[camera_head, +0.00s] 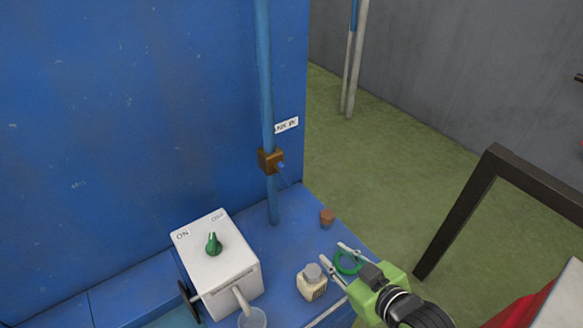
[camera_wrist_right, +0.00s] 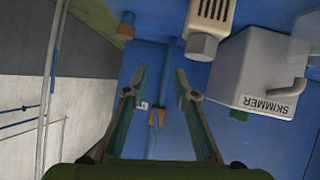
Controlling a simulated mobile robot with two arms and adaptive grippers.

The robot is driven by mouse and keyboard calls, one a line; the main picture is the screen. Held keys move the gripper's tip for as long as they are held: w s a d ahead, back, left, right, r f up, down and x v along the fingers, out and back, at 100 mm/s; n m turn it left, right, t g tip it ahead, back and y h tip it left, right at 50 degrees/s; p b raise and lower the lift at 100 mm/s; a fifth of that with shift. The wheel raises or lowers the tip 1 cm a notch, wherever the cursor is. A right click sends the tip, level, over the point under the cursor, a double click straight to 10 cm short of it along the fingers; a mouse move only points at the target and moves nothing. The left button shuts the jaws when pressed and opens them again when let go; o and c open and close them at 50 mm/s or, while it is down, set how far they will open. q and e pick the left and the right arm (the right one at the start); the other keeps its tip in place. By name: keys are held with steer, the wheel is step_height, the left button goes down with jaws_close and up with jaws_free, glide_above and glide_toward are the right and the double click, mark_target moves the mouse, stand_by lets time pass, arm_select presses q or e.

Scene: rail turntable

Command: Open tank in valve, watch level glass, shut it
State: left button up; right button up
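The tank in valve (camera_head: 268,161) is a brass block on a vertical blue pipe (camera_head: 265,75), with a small blue handle (camera_head: 281,166) at its right. A white label (camera_head: 287,125), apparently reading TANK IN, is on the wall beside the pipe. My right gripper (camera_head: 336,262) is open and empty, below and right of the valve and apart from it. In the right wrist view the brass valve (camera_wrist_right: 157,117) shows beyond and between the open fingers (camera_wrist_right: 159,80). My left gripper is not in view. I cannot identify a level glass.
A white skimmer box (camera_head: 225,275) with a green knob (camera_head: 213,243) stands left on the blue ledge. A dark frame (camera_head: 460,205) stands at right.

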mark_target(287, 175)
steer(key=w+a+r+n+t+y, duration=0.2)
steer(key=r+y, duration=0.1)
steer(key=r, duration=0.3)
steer(key=w+a+r+n+t+y, duration=0.1)
steer(key=w+a+r+t+y, duration=0.15)
steer(key=r, duration=0.25)
steer(key=shift+h, duration=0.25)
steer(key=p+x, duration=0.3)
steer(key=x, duration=0.8)
steer(key=shift+w+r, duration=0.15)
steer(key=shift+w, duration=0.25)
steer(key=shift+w+a+p, duration=0.3)
steer(key=shift+w+a, duration=0.1)
steer(key=shift+w, duration=0.2)
jaws_close()
